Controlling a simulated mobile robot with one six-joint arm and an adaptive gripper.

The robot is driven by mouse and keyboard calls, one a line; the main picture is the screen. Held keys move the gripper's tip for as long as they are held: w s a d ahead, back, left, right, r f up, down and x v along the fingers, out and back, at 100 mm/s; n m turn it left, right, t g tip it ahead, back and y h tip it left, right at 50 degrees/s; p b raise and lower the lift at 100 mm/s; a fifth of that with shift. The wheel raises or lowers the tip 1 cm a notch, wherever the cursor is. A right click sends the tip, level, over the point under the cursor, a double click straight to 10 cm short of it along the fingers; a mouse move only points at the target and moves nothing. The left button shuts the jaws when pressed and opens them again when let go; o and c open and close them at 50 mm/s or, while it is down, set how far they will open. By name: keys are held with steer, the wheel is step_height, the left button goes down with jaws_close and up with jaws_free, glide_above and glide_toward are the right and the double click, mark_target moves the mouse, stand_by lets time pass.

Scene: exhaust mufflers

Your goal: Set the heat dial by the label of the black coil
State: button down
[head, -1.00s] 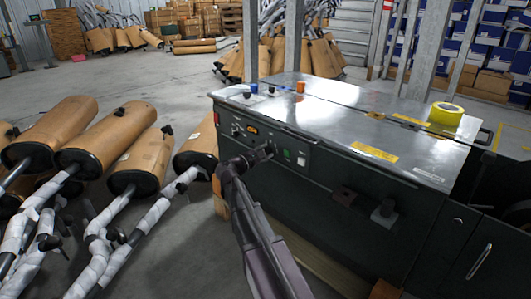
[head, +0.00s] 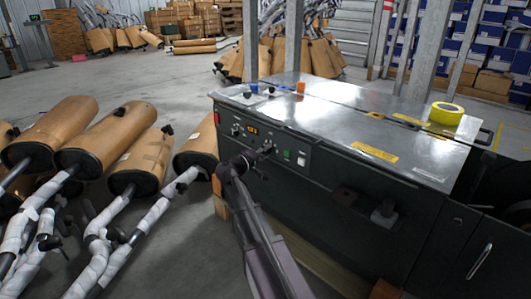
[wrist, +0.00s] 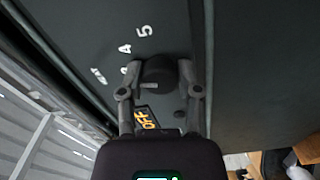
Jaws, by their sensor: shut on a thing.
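My gripper (wrist: 158,88) is shut on a round black dial knob (wrist: 158,71) on the dark front panel. One finger lies on each side of the knob. White scale numbers, including a 5 (wrist: 144,31) and a 4, show beside it. In the head view my gripper (head: 264,150) is at the machine's control panel and covers part of the knob. Small dark pieces, one black (head: 271,90), lie on the machine top. I cannot tell a coil or read its label.
The machine's metal top (head: 330,105) bears an orange roll (head: 300,87) and a yellow tape roll (head: 446,113). A white switch (head: 302,158) and green button (head: 286,154) are right of my gripper. Mufflers (head: 110,135) lie to the left.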

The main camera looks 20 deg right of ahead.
steer(key=m, duration=0.5)
steer(key=shift+d+m, duration=0.15)
steer(key=shift+m, duration=0.25)
steer(key=shift+c, duration=1.5)
jaws_free()
steer(key=shift+a, duration=0.2)
steer(key=v, duration=1.1)
steer(key=shift+s+a, duration=0.15)
steer(key=shift+a, duration=0.2)
